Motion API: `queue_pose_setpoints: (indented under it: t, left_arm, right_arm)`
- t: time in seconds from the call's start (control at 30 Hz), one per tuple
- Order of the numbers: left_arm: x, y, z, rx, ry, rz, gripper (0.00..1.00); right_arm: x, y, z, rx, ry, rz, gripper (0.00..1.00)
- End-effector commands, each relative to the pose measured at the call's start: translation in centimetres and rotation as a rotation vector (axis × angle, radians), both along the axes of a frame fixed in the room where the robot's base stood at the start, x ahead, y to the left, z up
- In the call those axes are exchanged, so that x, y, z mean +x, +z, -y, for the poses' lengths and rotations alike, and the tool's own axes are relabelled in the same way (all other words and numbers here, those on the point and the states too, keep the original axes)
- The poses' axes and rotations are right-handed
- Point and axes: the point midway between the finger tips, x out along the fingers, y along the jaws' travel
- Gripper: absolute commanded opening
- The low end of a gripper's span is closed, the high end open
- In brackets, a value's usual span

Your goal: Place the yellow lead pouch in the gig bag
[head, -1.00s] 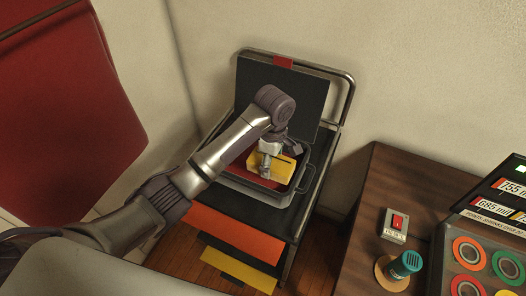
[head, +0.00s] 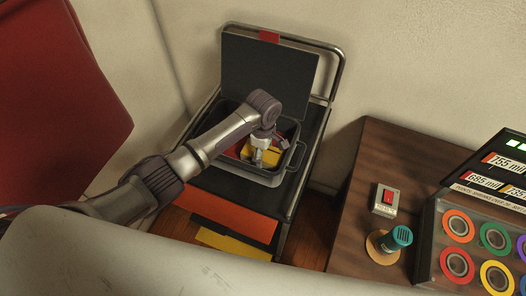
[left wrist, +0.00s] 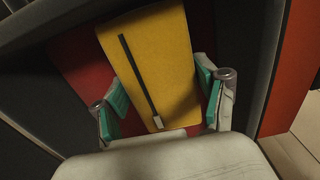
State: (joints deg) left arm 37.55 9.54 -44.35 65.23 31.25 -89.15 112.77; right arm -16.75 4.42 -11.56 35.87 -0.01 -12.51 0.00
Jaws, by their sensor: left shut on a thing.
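The gig bag (head: 232,172) is a dark, open case on a black cart, with its lid (head: 268,78) standing up at the back. Inside it shows red. My left gripper (head: 258,160) reaches into its opening from above. It is shut on the yellow lead pouch (head: 274,157), which sits between the bag's walls, partly hidden by the gripper. In the left wrist view the pouch (left wrist: 170,45) has a dark strap with a pale tip and lies between the teal finger pads (left wrist: 160,95), over red. Whether it rests on the bag's bottom I cannot tell. My right gripper is out of view.
The cart's metal rail (head: 341,60) rises behind the lid. Orange (head: 232,214) and yellow panels show at the cart's front. A brown table (head: 345,235) at right carries a red switch box (head: 387,199), a teal knob (head: 398,238) and a panel of coloured rings (head: 457,265).

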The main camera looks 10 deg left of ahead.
Motion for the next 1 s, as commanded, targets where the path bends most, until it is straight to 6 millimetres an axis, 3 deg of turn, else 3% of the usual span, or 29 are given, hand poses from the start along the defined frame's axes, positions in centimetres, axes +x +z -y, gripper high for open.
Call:
queue_pose_setpoints:
  t: [0.27, 0.3, 0.4, 0.77, 1.0]
  left_arm:
    - [0.0, -0.2, 0.0, -0.001, 0.0, 0.0, 0.34]
    - [0.0, -0.2, 0.0, 0.0, 0.0, 0.001, 0.79]
    - [0.0, -0.2, 0.0, 0.0, 0.0, 0.0, 0.95]
    - [0.0, 0.0, 0.0, 0.0, 0.0, 0.001, 0.97]
    - [0.1, 3.1, 0.1, -0.003, -0.001, 0.004, 0.97]
  right_arm:
    - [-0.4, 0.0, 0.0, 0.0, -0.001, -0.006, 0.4]
    - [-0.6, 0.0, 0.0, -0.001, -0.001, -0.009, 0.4]
    - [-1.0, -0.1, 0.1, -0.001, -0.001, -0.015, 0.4]
    - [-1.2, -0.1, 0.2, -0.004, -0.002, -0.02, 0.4]
    - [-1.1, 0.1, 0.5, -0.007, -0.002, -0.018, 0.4]
